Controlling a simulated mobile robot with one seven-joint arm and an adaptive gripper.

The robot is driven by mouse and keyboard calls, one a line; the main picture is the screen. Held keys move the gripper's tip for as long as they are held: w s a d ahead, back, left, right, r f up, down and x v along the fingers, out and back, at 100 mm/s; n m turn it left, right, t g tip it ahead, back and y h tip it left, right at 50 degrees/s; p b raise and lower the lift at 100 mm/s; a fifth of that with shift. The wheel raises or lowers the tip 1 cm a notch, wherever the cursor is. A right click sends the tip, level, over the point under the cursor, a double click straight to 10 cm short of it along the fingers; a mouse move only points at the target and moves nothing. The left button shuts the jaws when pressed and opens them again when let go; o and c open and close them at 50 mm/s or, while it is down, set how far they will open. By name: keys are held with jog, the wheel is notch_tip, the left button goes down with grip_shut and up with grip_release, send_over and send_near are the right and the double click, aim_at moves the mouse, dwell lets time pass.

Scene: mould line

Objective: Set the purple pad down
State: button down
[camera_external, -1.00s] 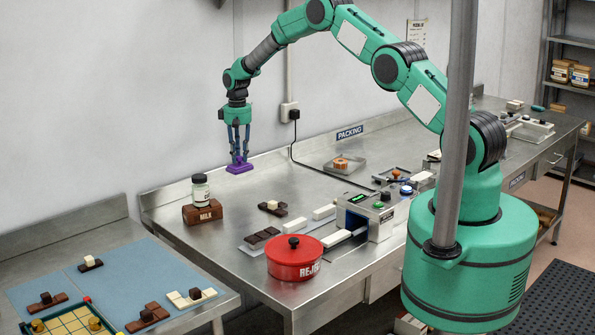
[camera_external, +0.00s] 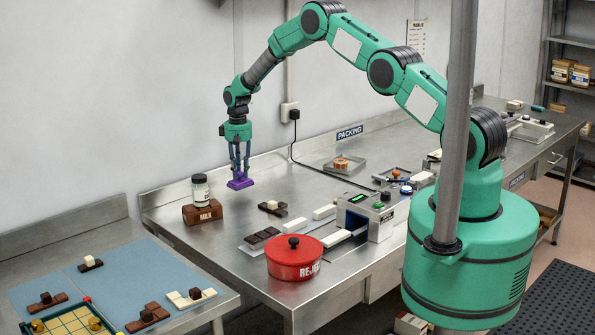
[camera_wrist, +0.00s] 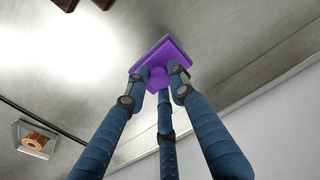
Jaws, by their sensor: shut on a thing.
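The purple pad (camera_external: 240,182) is a flat square piece with a raised knob. It also shows in the wrist view (camera_wrist: 166,55). My gripper (camera_external: 240,170) has its blue fingers closed around the pad's knob, seen in the wrist view (camera_wrist: 160,80). The pad hangs over the back left part of the steel bench, roughly level. It looks apart from the bench top, but the exact gap is hard to judge.
A brown MILK block (camera_external: 203,214) with a jar (camera_external: 200,187) on it stands left of the pad. Chocolate pieces (camera_external: 272,207), a red REJECT pot (camera_external: 295,258) and a grey machine (camera_external: 366,217) stand nearer the front. A small tray (camera_external: 343,166) lies to the right. Bench around the pad is clear.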

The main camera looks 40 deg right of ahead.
aim_at(240, 173)
jog(key=shift+f, duration=1.75)
jog(key=shift+f, duration=0.25)
jog(key=c, duration=1.5)
grip_release()
jog(key=shift+r, duration=0.1)
jog(key=shift+r+p, duration=0.15)
jog(key=shift+p, duration=0.15)
jog(key=shift+r+b, duration=1.1)
jog(key=shift+r, duration=4.85)
jog(key=shift+r, duration=0.1)
